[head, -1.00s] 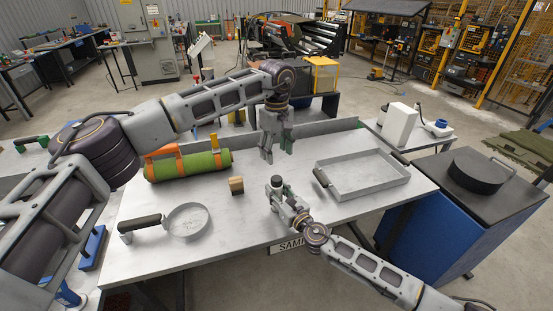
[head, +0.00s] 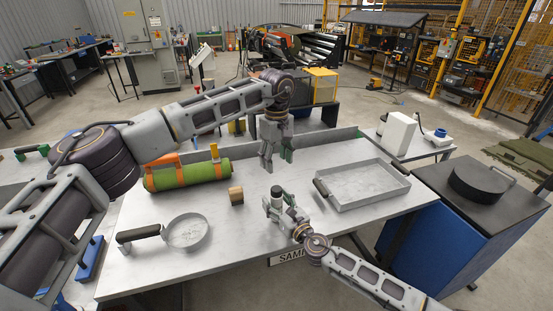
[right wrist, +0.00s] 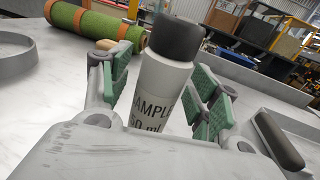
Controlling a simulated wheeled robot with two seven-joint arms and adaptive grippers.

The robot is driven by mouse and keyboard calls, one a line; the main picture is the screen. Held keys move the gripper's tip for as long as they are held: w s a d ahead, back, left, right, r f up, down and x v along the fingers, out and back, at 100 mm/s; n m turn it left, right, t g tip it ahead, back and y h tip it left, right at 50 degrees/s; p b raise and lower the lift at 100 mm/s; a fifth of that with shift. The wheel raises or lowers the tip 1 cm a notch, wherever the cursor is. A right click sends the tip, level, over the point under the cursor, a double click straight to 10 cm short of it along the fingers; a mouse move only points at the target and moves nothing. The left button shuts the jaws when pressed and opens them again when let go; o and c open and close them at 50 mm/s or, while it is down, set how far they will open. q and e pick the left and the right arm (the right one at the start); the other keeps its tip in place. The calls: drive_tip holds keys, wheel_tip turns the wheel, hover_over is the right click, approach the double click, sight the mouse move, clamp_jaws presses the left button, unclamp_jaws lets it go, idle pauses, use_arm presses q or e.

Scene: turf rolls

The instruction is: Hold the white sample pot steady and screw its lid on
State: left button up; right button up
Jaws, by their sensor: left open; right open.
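The white sample pot (right wrist: 160,92) stands upright on the table, its label partly reading "SAMPLE" and "50 ml". A dark lid (right wrist: 175,38) sits on its top; whether it is screwed tight I cannot tell. In the head view the dark lid (head: 276,191) shows above my right gripper. My right gripper (right wrist: 162,88) is open, with one green-padded finger on each side of the pot; a gap shows on the right side. My left gripper (head: 278,161) is open and empty, pointing down above the table behind the pot.
A small wooden block (head: 236,196) and a round pan (head: 187,232) are left of the pot. A rolled green turf (head: 190,176) with orange straps lies farther back. A rectangular metal tray (head: 362,185) is to the right. Bare table (head: 240,245) lies in front.

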drive_tip(key=shift+s+d, duration=0.1)
drive_tip(key=shift+v, duration=5.85)
